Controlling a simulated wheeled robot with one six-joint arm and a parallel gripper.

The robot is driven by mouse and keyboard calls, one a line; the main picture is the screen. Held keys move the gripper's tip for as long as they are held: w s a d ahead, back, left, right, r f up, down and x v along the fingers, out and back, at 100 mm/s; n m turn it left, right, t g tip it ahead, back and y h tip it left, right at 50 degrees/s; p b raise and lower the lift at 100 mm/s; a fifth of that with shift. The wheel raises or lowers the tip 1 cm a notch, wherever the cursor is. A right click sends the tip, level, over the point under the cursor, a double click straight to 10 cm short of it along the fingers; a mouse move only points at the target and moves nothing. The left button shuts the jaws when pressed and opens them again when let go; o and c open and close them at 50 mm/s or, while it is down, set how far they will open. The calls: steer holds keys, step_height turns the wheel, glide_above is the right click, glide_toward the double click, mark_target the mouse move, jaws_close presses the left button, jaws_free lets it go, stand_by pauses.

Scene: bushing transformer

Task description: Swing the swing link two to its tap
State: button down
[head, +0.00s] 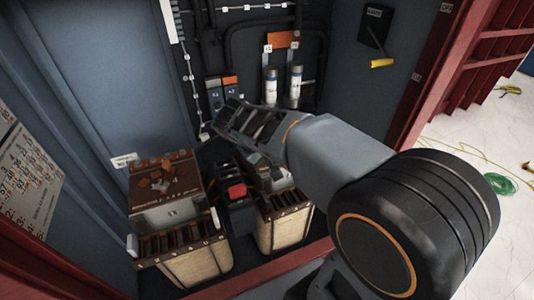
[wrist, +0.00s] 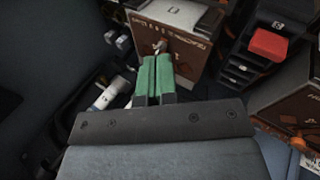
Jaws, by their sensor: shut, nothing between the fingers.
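My gripper (wrist: 154,72) shows its two green fingers shut together and empty in the wrist view. The tips are close to a small metal piece (wrist: 160,46) on a brown panel (wrist: 185,45); I cannot tell whether they touch. In the head view my gripper (head: 243,122) reaches over the right transformer (head: 283,222), hiding much of its top. The left transformer (head: 186,262) has a brown top panel (head: 183,185) with orange-brown link pieces (head: 158,178) on it. I cannot read which link is number two.
A dark unit with a red block (head: 237,191) stands between the transformers; the red block also shows in the wrist view (wrist: 269,44). Behind are white cylinders (head: 271,86) and cabling. Cabinet walls close in on the left, and a red frame (head: 417,90) stands at right.

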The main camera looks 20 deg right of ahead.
steer(key=w+a+f+n+t+h+b, duration=0.1)
steer(key=w+a+f+t+h+b, duration=0.1)
steer(key=w+f+h+b, duration=0.5)
steer(key=w+a+f+n+t+h+b, duration=0.1)
steer(key=w+a+f+t+h+b, duration=0.3)
steer(key=w, duration=0.6)
steer(key=w+d, duration=0.1)
steer(key=d, duration=0.3)
steer(key=w+d+f+g+y+b, duration=0.1)
steer(key=d, duration=0.4)
steer(key=w+d+f+g+y, duration=0.1)
steer(key=w+d, duration=0.1)
steer(key=d, duration=0.3)
steer(key=shift+f+b, duration=0.1)
steer(key=shift+b, duration=0.2)
steer(key=shift+b+x, duration=0.7)
steer(key=shift+x, duration=0.15)
steer(key=shift+s, duration=0.15)
